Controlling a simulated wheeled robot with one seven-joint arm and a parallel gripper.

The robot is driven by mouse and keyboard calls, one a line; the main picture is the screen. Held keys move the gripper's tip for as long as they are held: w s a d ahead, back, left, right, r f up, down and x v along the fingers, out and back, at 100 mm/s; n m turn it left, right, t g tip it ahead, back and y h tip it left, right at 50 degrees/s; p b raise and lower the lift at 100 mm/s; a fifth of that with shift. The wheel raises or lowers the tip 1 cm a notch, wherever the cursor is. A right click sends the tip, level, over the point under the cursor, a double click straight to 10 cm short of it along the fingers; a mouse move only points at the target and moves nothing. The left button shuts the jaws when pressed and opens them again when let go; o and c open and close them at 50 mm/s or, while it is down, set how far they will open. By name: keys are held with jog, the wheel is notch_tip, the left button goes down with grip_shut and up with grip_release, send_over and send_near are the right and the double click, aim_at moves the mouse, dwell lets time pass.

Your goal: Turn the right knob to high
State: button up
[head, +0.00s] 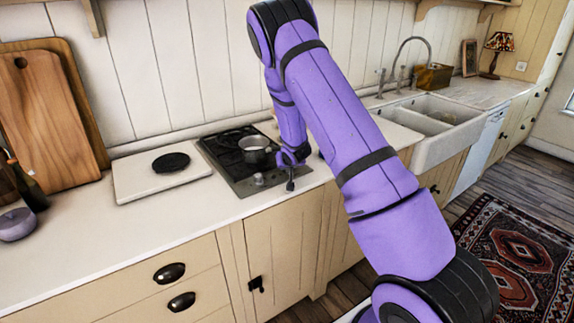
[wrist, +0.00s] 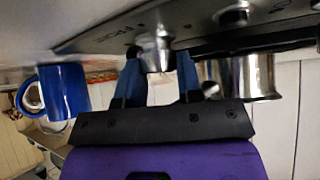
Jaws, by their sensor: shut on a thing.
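The stove (head: 213,151) is a dark cooktop set in the white counter, with metal knobs on its front strip. In the head view one knob (head: 259,180), the left one, shows clear. The left knob (wrist: 232,15) is apart from the fingers. The right knob's setting cannot be read.
A metal pot (head: 255,146) stands on the stove close behind the knobs. A blue mug (wrist: 65,90) is near my gripper in the wrist view. A white board with a black disc (head: 171,162) lies left of the stove. A sink (head: 440,146) is to the right.

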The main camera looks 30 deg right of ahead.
jog(key=shift+d+n+y, duration=0.1)
jog(key=shift+n+y, duration=0.7)
jog(key=shift+n, duration=0.2)
jog(key=o, duration=0.9)
jog(key=v, duration=1)
jog(key=shift+s+r, duration=0.2)
jog(key=shift+s, duration=0.2)
